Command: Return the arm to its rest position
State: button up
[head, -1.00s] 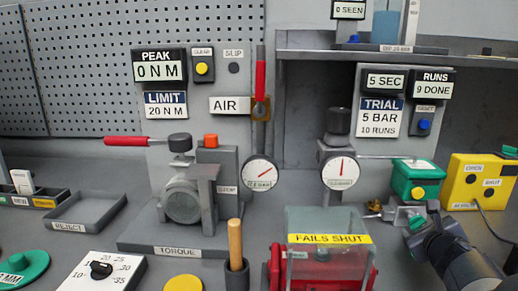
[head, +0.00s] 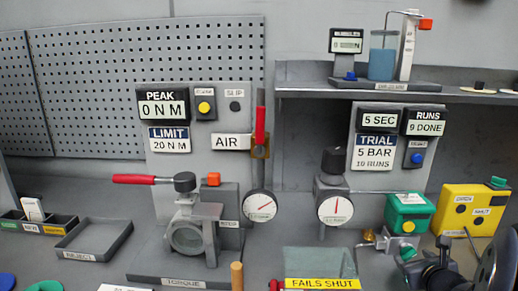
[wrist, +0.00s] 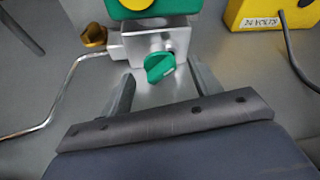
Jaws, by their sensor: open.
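My gripper (wrist: 160,90) shows in the wrist view with its two fingers apart and nothing between them that I can see held. Beyond the fingertips is a silver valve block with a green knob (wrist: 160,67) and a brass fitting (wrist: 93,36). In the head view my arm is at the lower right, partly cut off by the frame edge. It is near the green actuator box (head: 408,212) and its valve; the fingertips are hard to make out there. Whether a finger touches the valve block I cannot tell.
A yellow box (head: 473,210) with a cable stands right of the green box. A round gauge (head: 335,208), a clear cover labelled FAILS SHUT (head: 320,283) and a torque rig (head: 188,236) stand to the left. A shelf (head: 300,83) runs above. The reject tray (head: 97,236) is empty.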

jog(key=shift+d+r+m+y+p, duration=0.25)
jog(key=shift+m+y+p, duration=0.55)
jog(key=shift+p, duration=2.5)
jog(key=v, duration=0.4)
jog(key=shift+s+f, duration=0.1)
jog(key=shift+s, duration=0.2)
jog(key=shift+s+a, duration=0.1)
jog(key=shift+s, duration=0.3)
jog(key=shift+a+r, duration=0.1)
jog(key=shift+r, duration=0.15)
